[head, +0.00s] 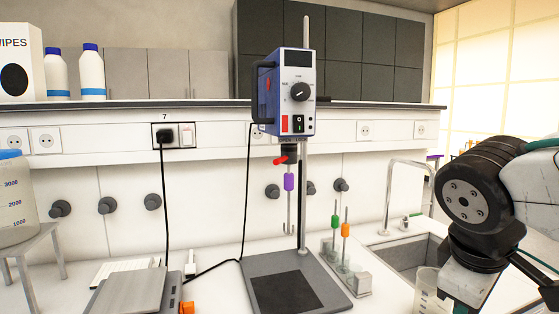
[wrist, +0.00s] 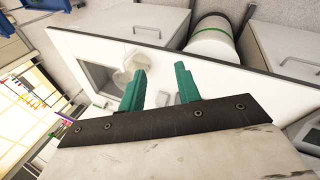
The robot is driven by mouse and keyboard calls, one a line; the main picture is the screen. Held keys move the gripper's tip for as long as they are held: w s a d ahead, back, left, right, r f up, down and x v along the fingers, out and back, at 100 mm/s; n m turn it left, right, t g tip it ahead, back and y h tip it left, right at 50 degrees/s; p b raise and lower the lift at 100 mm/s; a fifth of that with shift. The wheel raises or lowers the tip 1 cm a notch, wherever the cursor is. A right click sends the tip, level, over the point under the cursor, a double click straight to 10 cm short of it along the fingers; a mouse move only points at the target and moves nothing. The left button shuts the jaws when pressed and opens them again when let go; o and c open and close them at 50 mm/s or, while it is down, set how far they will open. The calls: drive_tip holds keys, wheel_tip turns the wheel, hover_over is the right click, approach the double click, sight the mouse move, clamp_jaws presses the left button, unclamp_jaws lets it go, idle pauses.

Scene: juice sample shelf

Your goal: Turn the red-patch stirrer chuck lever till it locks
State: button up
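The overhead stirrer (head: 287,90) is a blue box with a dial and a red patch on its front, held on a grey stand. Below it is a dark chuck with a red lever (head: 280,161) pointing left and slightly down. A hooked stirring rod with a purple sleeve (head: 289,182) hangs under the chuck. My gripper (wrist: 161,72) shows two green fingers apart with nothing between them in the wrist view. My arm is at the right of the head view, well away from the lever; the stirrer is not in the wrist view.
A rack (head: 352,279) with green and orange sleeved rods stands right of the stirrer's base plate (head: 256,265). A sink (head: 408,252) with a tap lies farther right. A clear beaker (head: 428,291) is near my arm. A power cable crosses the bench left.

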drive_tip(key=w+a+r+n+t+h, duration=0.1)
drive_tip(key=w+a+r+n+t, duration=0.1)
drive_tip(key=w+a+r+n, duration=0.25)
drive_tip(key=w+a+r+n+t+h, duration=0.1)
drive_tip(key=w+a+r+n+t, duration=0.15)
drive_tip(key=w, duration=0.35)
drive_tip(key=n+t+y, duration=0.3)
drive_tip(key=n+t, duration=0.4)
drive_tip(key=n, duration=0.5)
approach(277, 160)
drive_tip(key=x, duration=0.4)
drive_tip(key=shift+w+a+n, duration=0.1)
drive_tip(key=shift+w+n, duration=0.05)
drive_tip(key=shift+n, duration=0.15)
drive_tip(key=x, duration=0.7)
drive_tip(key=shift+f, duration=0.15)
clamp_jaws()
